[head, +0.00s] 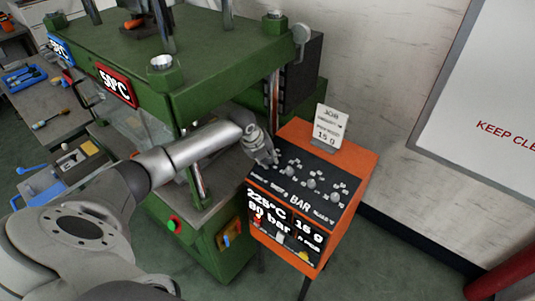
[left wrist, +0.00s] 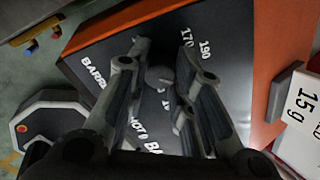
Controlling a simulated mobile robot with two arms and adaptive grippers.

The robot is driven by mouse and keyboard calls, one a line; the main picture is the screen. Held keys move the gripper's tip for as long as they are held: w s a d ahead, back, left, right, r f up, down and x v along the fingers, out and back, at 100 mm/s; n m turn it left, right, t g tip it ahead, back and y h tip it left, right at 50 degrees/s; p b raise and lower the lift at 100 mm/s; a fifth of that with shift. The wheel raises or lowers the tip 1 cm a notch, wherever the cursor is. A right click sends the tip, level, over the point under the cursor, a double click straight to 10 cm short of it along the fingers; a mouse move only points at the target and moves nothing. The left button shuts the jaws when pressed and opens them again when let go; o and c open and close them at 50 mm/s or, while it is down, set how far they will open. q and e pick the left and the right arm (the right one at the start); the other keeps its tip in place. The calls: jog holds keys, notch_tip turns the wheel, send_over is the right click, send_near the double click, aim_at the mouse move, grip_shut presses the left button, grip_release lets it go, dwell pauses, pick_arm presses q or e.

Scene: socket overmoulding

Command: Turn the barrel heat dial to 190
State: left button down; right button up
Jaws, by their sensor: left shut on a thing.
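My left gripper (head: 268,158) reaches the upper left end of the black dial panel (head: 272,178) on the orange machine. In the left wrist view my left gripper (left wrist: 160,70) has its fingers around a grey knob, the barrel heat dial (left wrist: 158,77), and is shut on it. The fingers hide much of the dial, and I cannot tell where it points. The marks 170 and 190 (left wrist: 205,50) show beside the right finger. The display (head: 268,205) reads 225°C and 90 bar, with 16 g beside it. My right gripper is not in view.
More grey knobs (head: 312,183) sit in a row to the right on the panel. A card (head: 331,126) reading 15 g stands at the panel's back edge. A green press (head: 215,85) stands close on the left, beside my left arm.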

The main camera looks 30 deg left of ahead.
pick_arm(q)
jog(key=n+p, duration=0.1)
jog(key=n, duration=0.3)
jog(key=shift+a+r+n+p, duration=0.1)
jog(key=shift+n+p, duration=0.2)
jog(key=shift+p, duration=0.1)
jog(key=shift+n+p, duration=0.6)
jog(key=shift+n, duration=1.3)
jog(key=c, duration=1.2)
grip_release()
jog(key=shift+c, duration=0.2)
jog(key=v, duration=1.1)
jog(key=shift+s+r, duration=0.25)
jog(key=shift+s, duration=0.2)
jog(key=shift+a, duration=0.15)
